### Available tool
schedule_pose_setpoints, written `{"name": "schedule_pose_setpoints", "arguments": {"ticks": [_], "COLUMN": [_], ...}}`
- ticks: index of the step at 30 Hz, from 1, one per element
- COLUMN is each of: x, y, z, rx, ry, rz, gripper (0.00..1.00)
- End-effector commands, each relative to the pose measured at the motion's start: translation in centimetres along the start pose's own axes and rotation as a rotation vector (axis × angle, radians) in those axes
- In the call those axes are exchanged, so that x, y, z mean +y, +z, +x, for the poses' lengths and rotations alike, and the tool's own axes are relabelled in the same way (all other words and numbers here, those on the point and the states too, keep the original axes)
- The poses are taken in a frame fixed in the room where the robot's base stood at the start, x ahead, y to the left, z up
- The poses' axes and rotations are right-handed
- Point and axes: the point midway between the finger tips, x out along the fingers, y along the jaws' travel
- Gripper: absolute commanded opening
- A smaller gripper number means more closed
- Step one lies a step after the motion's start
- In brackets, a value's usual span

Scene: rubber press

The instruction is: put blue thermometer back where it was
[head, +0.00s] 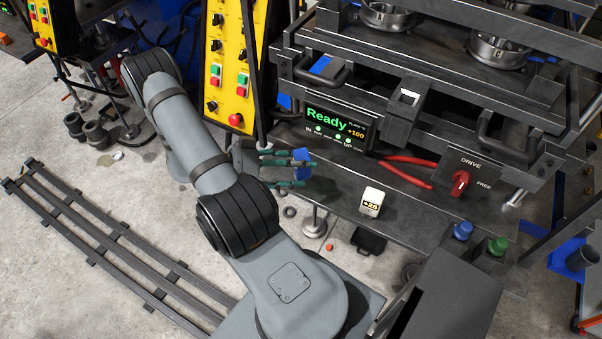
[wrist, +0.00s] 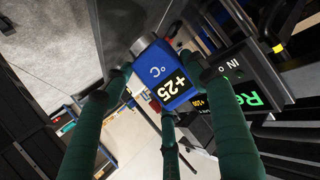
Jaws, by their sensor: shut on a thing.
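The blue thermometer (head: 301,157) is held between the green fingers of my gripper (head: 300,170), left of the press's front display in the head view. In the wrist view the blue thermometer (wrist: 172,82) shows its dark face with "+25" and "°C" in the middle of the fingers. My gripper (wrist: 165,88) is shut on it there. The fingers cover part of its sides. I cannot tell in the head view whether it touches the press table (head: 335,185).
The press display (head: 336,124) reads "Ready" and "+100". A white thermometer (head: 372,201) stands on the table. Red-handled pliers (head: 408,164) lie behind it. The DRIVE box (head: 468,172), blue bottle (head: 462,231) and green bottle (head: 497,246) are at right. A yellow control panel (head: 231,60) stands behind my arm.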

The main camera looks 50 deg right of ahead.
Motion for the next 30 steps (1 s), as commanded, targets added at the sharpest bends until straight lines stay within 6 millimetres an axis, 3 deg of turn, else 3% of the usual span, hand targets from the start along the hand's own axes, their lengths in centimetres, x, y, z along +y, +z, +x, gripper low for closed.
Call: {"name": "schedule_pose_setpoints", "arguments": {"ticks": [6, 15, 28, 29, 30], "x": [-0.6, -0.5, -0.5, -0.5, -0.5], "y": [0.5, 3.7, 4.4, 4.3, 4.3], "z": [1.4, 2.6, 2.9, 2.8, 2.8], "rx": [0.001, 0.001, 0.001, 0.000, 0.000], "ry": [-0.002, -0.002, -0.002, -0.002, -0.002], "rz": [-0.003, -0.002, -0.001, 0.000, 0.000], "gripper": [0.14, 0.14, 0.14, 0.58, 0.61]}}
